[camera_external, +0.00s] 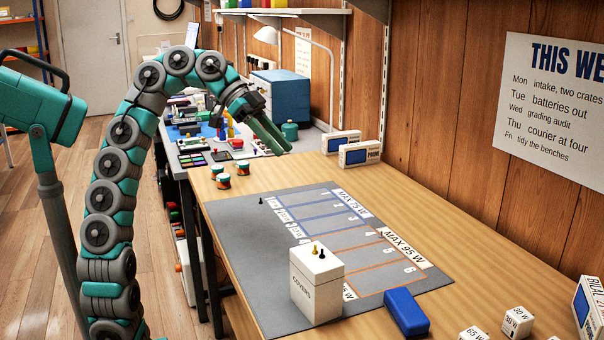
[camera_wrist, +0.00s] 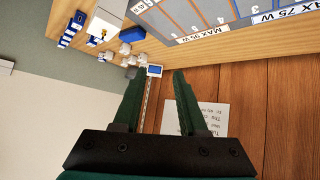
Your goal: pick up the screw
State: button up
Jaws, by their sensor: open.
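A small dark upright piece (camera_external: 261,201), which may be the screw, stands on the grey mat (camera_external: 232,232) near its far left part. Two more small pieces, one black (camera_external: 315,249) and one yellow (camera_external: 322,254), stand on top of the white COVERS box (camera_external: 316,290); these are screw-like too, but too small to tell. My gripper (camera_external: 286,147) is raised in the air above the back of the bench, well away from all of them. In the wrist view its two green fingers (camera_wrist: 159,74) are apart with nothing between them.
A blue box (camera_external: 406,312) and white watt-marked cubes (camera_external: 518,321) lie at the front right. Orange-and-green tins (camera_external: 223,181) stand at the left back. Phone boxes (camera_external: 360,153) stand against the wood wall. The numbered mat lanes look clear.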

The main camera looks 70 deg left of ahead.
jog(key=a+n+t+y+b, duration=0.2)
jog(key=a+n+y, duration=0.4)
jog(key=a+n, duration=0.2)
jog(key=n+g+y+b, duration=0.2)
jog(key=n+g+y, duration=0.1)
jog(key=n+y, duration=0.75)
send_over(259, 206)
jog(key=s+d, duration=0.3)
jog(key=d, duration=0.2)
jog(key=shift+n+h, duration=0.65)
jog(key=shift+h, duration=0.1)
notch_tip(259, 206, down, 18)
jog(key=shift+s+a, duration=0.1)
jog(key=shift+x, duration=4.05)
jog(key=shift+a+r, duration=0.1)
jog(key=shift+a, duration=0.05)
grip_shut()
